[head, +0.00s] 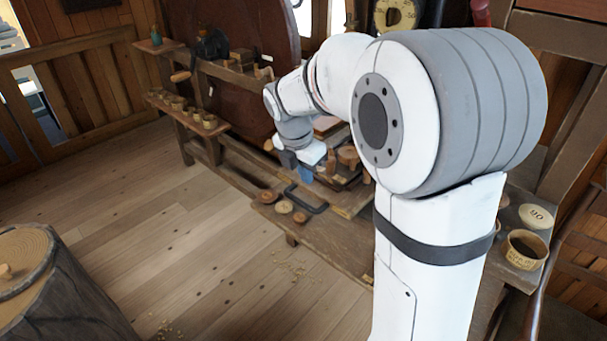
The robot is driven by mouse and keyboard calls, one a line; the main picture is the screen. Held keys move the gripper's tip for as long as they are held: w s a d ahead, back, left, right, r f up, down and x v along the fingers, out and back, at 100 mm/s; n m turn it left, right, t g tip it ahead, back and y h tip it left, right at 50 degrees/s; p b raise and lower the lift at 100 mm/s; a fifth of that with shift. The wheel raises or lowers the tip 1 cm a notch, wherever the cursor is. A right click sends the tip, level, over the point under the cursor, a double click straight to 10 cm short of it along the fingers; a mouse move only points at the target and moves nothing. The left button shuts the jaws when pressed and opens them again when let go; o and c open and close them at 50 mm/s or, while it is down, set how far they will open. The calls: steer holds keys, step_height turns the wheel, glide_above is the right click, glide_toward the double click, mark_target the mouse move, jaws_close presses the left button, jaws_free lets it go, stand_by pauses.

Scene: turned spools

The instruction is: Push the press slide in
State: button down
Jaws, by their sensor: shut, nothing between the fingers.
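My gripper (305,175) is in the middle of the head view, pointing down over the low wooden bench. Its blue fingertips are together and hold nothing. A black U-shaped handle (322,208) stands out toward the front of the bench, just below my fingertips in the picture. It seems to belong to the press slide. I cannot tell whether the fingertips touch it. The rest of the press, a wooden assembly (348,156) behind the gripper, is partly hidden by my arm, so how far the slide stands out is unclear.
Small round wooden pieces (284,207) lie on the bench left of the handle. A shelf (160,103) with several small cups is at the back left. A large stump (60,290) stands at the front left. A labelled bowl (526,250) is at the right. The floor is open.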

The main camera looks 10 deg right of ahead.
mark_target(310, 192)
steer(key=x, duration=0.7)
steer(key=shift+f, duration=0.2)
